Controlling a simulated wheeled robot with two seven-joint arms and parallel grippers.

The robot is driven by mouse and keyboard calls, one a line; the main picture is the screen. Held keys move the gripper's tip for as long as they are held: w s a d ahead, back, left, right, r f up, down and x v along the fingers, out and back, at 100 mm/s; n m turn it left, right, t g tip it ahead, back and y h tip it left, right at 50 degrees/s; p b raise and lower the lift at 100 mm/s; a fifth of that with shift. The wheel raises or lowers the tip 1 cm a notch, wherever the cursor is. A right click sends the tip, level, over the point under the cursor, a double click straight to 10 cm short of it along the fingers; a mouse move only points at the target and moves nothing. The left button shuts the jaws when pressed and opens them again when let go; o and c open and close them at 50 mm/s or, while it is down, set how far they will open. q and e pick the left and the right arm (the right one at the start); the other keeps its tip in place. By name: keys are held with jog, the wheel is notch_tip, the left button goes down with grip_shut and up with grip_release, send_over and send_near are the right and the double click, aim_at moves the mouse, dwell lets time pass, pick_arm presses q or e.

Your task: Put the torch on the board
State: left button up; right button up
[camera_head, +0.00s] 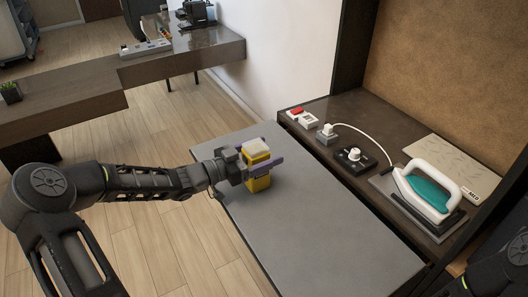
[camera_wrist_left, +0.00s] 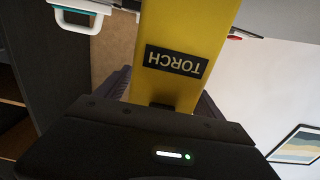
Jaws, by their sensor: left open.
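The torch (camera_head: 258,183) is a yellow block-like body with a pale top, upright at the far left part of the grey board (camera_head: 318,232). Its base appears to rest on the board. My left gripper (camera_head: 262,165) is open, with its purple fingers on either side of the torch. In the left wrist view the torch (camera_wrist_left: 187,35) fills the space between the fingers, its black "TORCH" label upside down. Whether the fingers touch it cannot be told. My right gripper is not in view; only part of my right arm shows at the lower right.
A dark shelf (camera_head: 335,112) right of the board holds an iron (camera_head: 428,188) on a grey plate, small switch-like units (camera_head: 353,158), a white cable and a beige panel (camera_head: 452,165). A dark desk (camera_head: 70,95) stands at the back left. The board's front is clear.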

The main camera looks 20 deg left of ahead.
aim_at(244, 160)
pick_arm(q)
jog(key=b+v, duration=0.1)
jog(key=v, duration=1.1)
jog(key=shift+b, duration=0.35)
